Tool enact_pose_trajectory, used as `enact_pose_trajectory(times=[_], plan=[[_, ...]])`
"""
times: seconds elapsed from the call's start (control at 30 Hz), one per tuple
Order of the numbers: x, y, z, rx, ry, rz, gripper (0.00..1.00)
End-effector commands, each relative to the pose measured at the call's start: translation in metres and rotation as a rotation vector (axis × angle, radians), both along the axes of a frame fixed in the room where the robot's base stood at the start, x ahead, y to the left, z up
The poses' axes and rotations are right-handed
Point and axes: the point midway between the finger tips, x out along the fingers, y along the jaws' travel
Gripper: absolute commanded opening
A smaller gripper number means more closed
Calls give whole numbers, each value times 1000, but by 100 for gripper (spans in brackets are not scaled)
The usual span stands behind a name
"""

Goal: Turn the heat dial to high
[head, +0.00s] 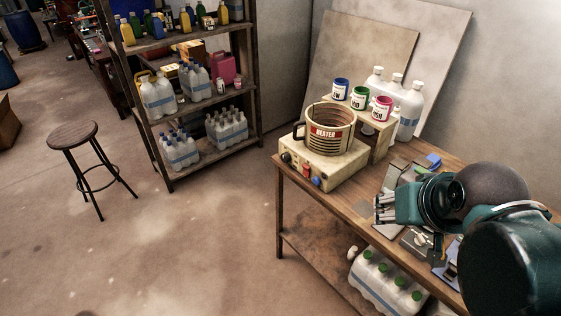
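A cream heater box (322,166) stands at the left end of the wooden table. Its front carries a dark knob (286,157) at left, a small red control (306,170) in the middle and a blue knob (316,183) at right. No heat marking or dial setting is readable. A vat labelled "HEATER" (326,132) sits on the box, its handle on the left. My gripper (378,209) is above the table, right of the box and apart from it, pointing left. Its fingers are too small to tell whether they are open or shut.
A wooden stand (380,143) behind the vat bears blue, green and red labelled pots. White jugs (410,110) stand behind it. Small parts lie on the table beneath my gripper. Open floor lies left of the table, with a stool (74,135) and a loaded shelf (200,100).

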Motion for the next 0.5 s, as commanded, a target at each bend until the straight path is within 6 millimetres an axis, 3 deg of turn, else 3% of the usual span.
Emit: enact_pose_trajectory(times=[0.5], plan=[[32,-2,6,-178,47,142,39]])
